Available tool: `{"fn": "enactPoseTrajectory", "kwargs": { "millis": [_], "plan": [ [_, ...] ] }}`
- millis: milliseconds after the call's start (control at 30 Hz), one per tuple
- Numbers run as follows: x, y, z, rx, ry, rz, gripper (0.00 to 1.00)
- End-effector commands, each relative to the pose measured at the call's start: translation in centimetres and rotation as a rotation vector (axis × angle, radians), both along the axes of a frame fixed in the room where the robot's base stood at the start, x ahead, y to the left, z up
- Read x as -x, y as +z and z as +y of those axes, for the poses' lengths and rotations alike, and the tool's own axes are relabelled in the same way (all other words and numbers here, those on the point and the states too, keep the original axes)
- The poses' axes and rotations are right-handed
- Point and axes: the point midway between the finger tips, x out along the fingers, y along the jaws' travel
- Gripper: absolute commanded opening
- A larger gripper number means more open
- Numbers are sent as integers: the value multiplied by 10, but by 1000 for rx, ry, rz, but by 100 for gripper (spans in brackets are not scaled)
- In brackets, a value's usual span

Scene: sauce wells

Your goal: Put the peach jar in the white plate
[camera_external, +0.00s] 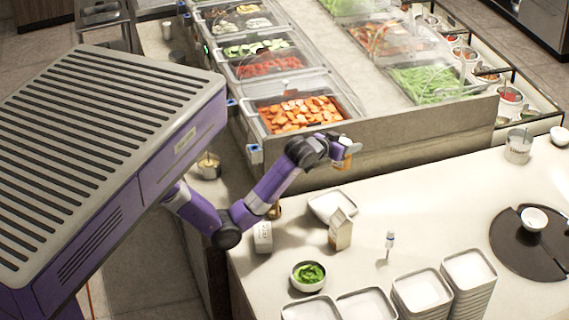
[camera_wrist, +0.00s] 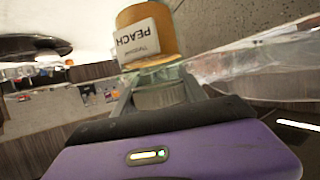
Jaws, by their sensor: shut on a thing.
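The peach jar (camera_wrist: 147,32) is orange with a white "PEACH" label, which appears upside down in the wrist view. My gripper (camera_wrist: 160,82) is shut on it. In the external view the jar (camera_external: 348,160) is a small orange shape at the end of my gripper (camera_external: 344,148), held in the air near the edge of the salad bar. A square white plate (camera_external: 318,215) lies on the counter below, slightly left of the jar in the picture.

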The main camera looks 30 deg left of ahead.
Motion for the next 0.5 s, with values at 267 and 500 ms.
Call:
{"fn": "enactPoseTrajectory", "kwargs": {
  "millis": [267, 500],
  "plan": [
    [-10, -16, 26, 0, 93, 26, 0],
    [-9, -71, 26, 0, 92, 27, 0]
  ]
}}
